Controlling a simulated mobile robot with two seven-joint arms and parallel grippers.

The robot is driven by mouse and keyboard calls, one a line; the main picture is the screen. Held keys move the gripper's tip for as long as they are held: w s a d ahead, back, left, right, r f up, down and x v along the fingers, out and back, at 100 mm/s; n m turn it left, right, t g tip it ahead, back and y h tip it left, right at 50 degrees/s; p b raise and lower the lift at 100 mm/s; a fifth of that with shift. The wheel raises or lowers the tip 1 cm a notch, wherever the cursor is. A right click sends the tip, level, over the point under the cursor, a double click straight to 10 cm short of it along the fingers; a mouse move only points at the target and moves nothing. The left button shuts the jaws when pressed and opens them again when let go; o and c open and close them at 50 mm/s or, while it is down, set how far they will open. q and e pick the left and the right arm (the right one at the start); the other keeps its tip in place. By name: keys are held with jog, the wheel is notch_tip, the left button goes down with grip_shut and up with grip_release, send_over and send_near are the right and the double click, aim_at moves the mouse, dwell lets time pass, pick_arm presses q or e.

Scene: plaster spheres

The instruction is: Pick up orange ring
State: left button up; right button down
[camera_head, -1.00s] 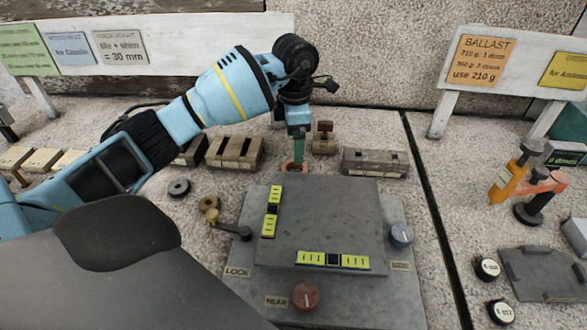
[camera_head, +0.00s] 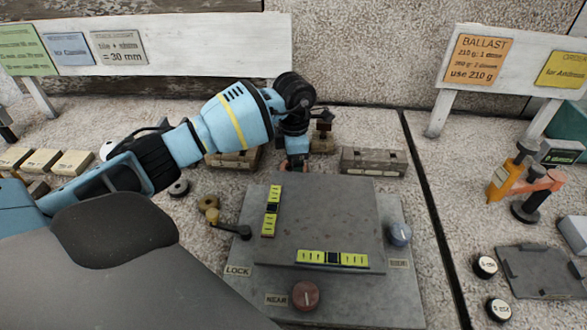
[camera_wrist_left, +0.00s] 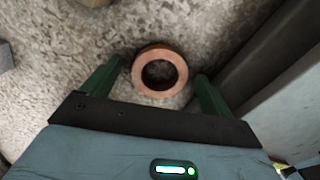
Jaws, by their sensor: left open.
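The orange ring (camera_wrist_left: 139,73) lies flat on the speckled ground in the left wrist view, its hole facing up. My left gripper (camera_wrist_left: 158,70) is open, with one green finger on each side of the ring and a visible gap to each. In the head view my left gripper (camera_head: 295,164) points down just behind the grey plate, low near the ground, and hides most of the ring. The fingers do not appear to touch the ring. My right gripper is not in view.
The grey plate (camera_head: 335,222) with yellow levels stands close in front of the gripper. A dark ring (camera_head: 179,188) and a brass piece (camera_head: 209,204) lie front left.

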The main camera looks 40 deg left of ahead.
pick_arm(q)
jog(key=shift+c, duration=0.3)
jog(key=c, duration=1)
jog(key=shift+r, duration=0.1)
notch_tip(320, 180, up, 10)
